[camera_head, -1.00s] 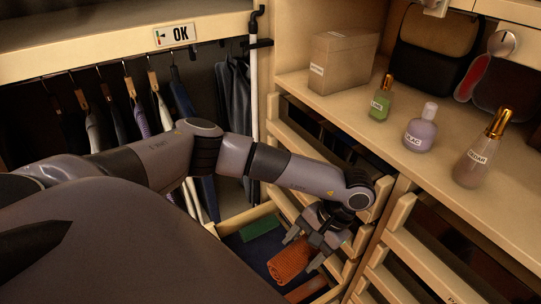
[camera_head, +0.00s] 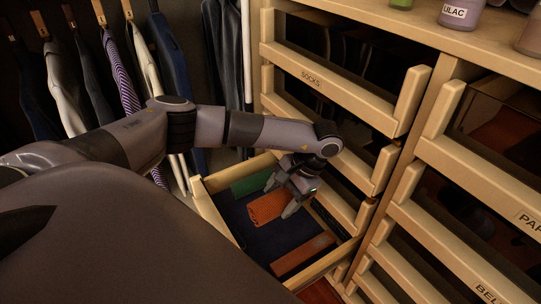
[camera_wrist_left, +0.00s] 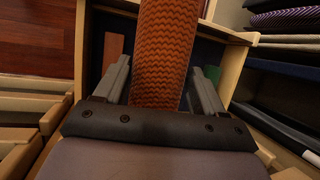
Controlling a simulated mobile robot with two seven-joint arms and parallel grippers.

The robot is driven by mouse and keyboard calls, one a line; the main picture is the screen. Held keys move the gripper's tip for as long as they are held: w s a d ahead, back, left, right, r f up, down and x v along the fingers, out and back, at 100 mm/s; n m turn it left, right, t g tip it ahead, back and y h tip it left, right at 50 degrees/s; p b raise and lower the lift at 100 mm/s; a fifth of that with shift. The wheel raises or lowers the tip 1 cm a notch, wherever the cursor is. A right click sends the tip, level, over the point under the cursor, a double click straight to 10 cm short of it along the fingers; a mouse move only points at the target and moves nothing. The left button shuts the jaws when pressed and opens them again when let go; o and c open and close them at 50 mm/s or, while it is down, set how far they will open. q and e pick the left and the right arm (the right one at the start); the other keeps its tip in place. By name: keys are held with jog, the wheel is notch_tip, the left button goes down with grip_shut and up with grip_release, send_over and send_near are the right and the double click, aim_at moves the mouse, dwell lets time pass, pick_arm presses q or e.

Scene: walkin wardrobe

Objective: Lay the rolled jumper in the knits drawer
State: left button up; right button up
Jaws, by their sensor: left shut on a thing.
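The rolled jumper is an orange knitted roll (camera_head: 268,207). My left gripper (camera_head: 282,196) is shut on it, with a finger on each side. In the left wrist view the ribbed roll (camera_wrist_left: 165,50) runs up between the two grey fingers. The open drawer (camera_head: 209,209) is pale wood with a dark blue bottom, and the roll shows over its middle. I cannot tell whether the roll touches the bottom. No label for this drawer is readable. My right gripper is out of view.
In the drawer, a green roll (camera_head: 252,185) lies at the back and a reddish-brown one (camera_head: 303,255) near the front. Dark floor shows between them. The closed socks drawer (camera_head: 330,90) and other drawer fronts rise at the right. Hanging clothes (camera_head: 120,75) are behind.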

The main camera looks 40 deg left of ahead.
aim_at(279, 201)
pick_arm(q)
jog(key=f, duration=0.1)
jog(key=f+b, duration=0.1)
jog(key=a+b, duration=0.1)
jog(key=shift+w+a+f, duration=0.1)
jog(key=shift+w+f, duration=0.15)
jog(key=shift+f, duration=0.5)
notch_tip(279, 201, down, 15)
jog(key=b, duration=0.5)
jog(key=shift+r, duration=0.15)
notch_tip(279, 201, down, 4)
jog(key=shift+f+b, duration=0.1)
jog(key=shift+b, duration=1)
jog(key=shift+f, duration=0.2)
jog(key=o, duration=0.8)
jog(key=shift+s, duration=0.1)
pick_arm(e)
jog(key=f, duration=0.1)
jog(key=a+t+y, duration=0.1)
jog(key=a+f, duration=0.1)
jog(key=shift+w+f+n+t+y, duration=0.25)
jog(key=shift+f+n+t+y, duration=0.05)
